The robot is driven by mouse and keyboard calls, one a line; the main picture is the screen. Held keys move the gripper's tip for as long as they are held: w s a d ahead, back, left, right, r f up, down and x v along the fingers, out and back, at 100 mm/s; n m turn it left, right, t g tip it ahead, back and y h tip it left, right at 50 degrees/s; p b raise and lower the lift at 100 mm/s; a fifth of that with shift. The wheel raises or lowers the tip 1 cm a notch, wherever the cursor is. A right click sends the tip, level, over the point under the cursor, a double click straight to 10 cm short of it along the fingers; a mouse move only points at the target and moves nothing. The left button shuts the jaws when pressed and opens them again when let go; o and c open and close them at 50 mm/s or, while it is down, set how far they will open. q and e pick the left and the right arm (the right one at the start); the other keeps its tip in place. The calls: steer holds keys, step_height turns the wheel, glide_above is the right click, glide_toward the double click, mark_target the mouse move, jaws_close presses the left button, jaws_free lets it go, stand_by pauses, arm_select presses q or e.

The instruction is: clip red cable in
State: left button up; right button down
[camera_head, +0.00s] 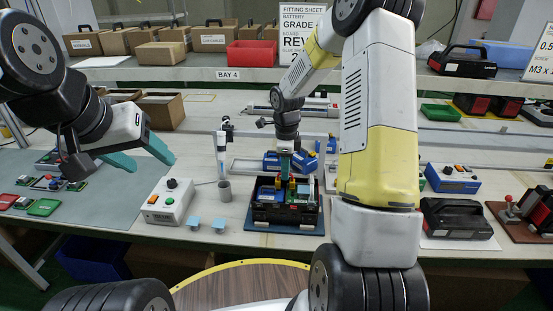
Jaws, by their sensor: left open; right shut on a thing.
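An open black case (259,212) stands on a dark blue mat (320,222) at the middle of the bench in the head view. Blue blocks, a green board and small yellow and red parts show inside it. My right gripper (285,174) reaches down into the case from above. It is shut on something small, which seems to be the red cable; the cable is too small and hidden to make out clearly. My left gripper (143,158) has teal fingers spread apart. It is open and empty, above the bench left of the case.
A white control box (168,202) stands below my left gripper. A grey cup (224,190) and two light-blue pieces (218,226) lie between it and the case.

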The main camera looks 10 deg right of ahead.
steer(key=c, duration=1)
jaws_free()
steer(key=shift+o, duration=0.2)
steer(key=shift+r, duration=0.1)
steer(key=shift+r, duration=3.4)
